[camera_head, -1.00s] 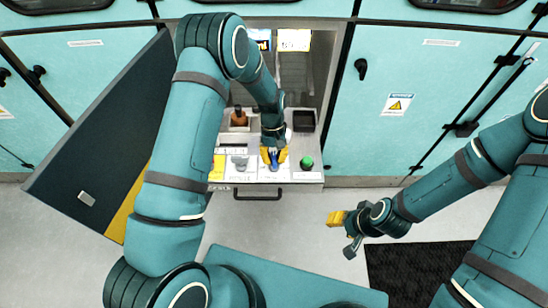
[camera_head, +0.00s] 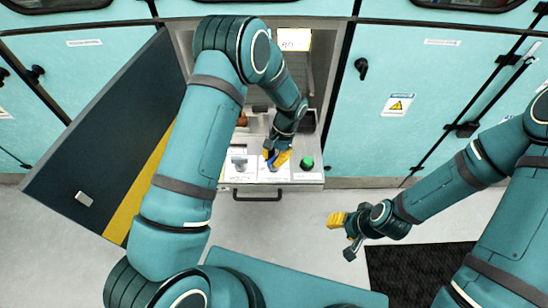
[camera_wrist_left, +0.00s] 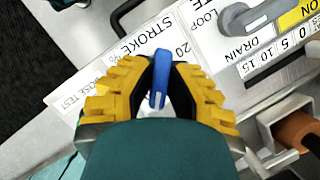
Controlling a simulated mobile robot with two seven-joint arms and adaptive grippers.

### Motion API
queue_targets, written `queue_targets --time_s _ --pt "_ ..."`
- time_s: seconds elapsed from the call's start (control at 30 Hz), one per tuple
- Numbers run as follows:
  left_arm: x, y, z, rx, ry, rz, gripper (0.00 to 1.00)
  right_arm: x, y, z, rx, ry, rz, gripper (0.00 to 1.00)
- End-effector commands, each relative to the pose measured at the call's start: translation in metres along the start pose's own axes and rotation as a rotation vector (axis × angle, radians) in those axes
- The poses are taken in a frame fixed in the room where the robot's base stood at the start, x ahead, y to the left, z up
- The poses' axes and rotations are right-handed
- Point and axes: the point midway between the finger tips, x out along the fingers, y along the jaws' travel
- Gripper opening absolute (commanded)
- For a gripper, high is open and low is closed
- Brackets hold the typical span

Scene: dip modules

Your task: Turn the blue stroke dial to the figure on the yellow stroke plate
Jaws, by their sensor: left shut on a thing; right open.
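The blue stroke dial (camera_wrist_left: 160,85) sits on a white plate lettered "STROKE %" (camera_wrist_left: 132,48) and also shows in the head view (camera_head: 271,157). My left gripper (camera_wrist_left: 159,72) is shut on the dial, a yellow finger on each side; in the head view it is on the drawer's shelf (camera_head: 279,158). A yellow plate (camera_wrist_left: 298,14) is cut by the upper right edge of the wrist view; only "ON" reads on it, and no stroke figure is legible. My right gripper (camera_head: 340,220) is open and empty above the floor, far right of the drawer.
A grey drain dial (camera_wrist_left: 245,20) stands close to the blue one. A green button (camera_head: 306,162) is right of my left gripper. An orange-brown knob (camera_wrist_left: 297,130) is nearby. The drawer handle (camera_head: 259,197) sticks out in front. An open door (camera_head: 100,150) stands left.

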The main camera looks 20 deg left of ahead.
Motion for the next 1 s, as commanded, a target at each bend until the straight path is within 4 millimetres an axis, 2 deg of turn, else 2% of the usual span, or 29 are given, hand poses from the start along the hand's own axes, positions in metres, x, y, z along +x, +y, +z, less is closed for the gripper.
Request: queue_targets --time_s 0.23,0.7,0.73,0.8,1.0 --pt "0.0022 0.0009 0.0011 0.057 -0.004 -0.021 0.0 0.0007 0.0002 -0.0001 0.0 0.0 0.0 0.47" --pt "0.0021 0.0008 0.0011 0.066 -0.004 -0.025 0.0 0.0007 0.0003 -0.0001 0.0 0.0 0.0 0.47" --pt "0.0021 0.0008 0.0011 0.066 -0.004 -0.025 0.28 0.0007 0.0003 -0.0001 0.0 0.0 0.0 0.47" --pt "0.0018 0.0007 0.0009 0.066 -0.004 -0.025 0.46 0.0007 0.0002 -0.0001 0.0 0.0 0.0 0.47" --pt "0.0009 0.0003 0.0005 0.065 -0.002 -0.026 0.46 0.0006 0.0002 -0.0001 0.0 0.0 0.0 0.47"
